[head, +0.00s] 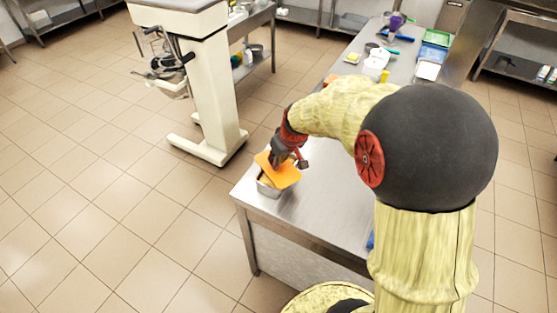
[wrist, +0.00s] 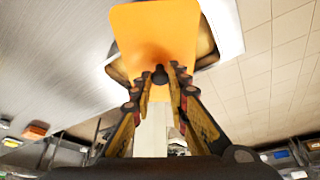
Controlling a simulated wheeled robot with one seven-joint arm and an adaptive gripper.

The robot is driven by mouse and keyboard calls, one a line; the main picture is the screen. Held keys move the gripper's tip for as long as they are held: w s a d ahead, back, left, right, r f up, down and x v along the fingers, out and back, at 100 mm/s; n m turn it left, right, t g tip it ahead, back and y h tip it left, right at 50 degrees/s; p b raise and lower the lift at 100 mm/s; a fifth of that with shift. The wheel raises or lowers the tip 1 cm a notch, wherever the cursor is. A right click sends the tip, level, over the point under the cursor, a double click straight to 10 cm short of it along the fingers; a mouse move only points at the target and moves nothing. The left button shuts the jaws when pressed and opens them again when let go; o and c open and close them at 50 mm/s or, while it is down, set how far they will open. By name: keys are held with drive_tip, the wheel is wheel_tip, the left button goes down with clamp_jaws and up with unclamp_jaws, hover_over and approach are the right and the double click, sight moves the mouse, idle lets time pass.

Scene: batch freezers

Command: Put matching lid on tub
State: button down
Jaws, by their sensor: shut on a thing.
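An orange rectangular lid (head: 281,174) is held in my gripper (head: 279,158), just above a metal tub (head: 268,190). In the wrist view the orange lid (wrist: 153,40) fills the upper middle, and my gripper (wrist: 158,80) is shut on a small dark knob on it. The lid looks turned and offset relative to the tub. Whether lid and rim touch cannot be told.
The tub stands near the corner of the steel table (head: 330,200). Several containers, including a green tray (head: 437,38) and a white tub (head: 376,60), stand at the table's far end. A cream machine stand (head: 208,85) is on the tiled floor at the left.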

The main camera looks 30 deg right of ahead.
drive_tip(key=c, duration=1.6)
unclamp_jaws()
drive_tip(key=shift+c, duration=0.2)
drive_tip(key=shift+o, duration=0.5)
drive_tip(key=o, duration=0.4)
drive_tip(key=shift+r+p, duration=2.15)
drive_tip(key=shift+r, duration=1.4)
drive_tip(key=shift+c, duration=0.6)
clamp_jaws()
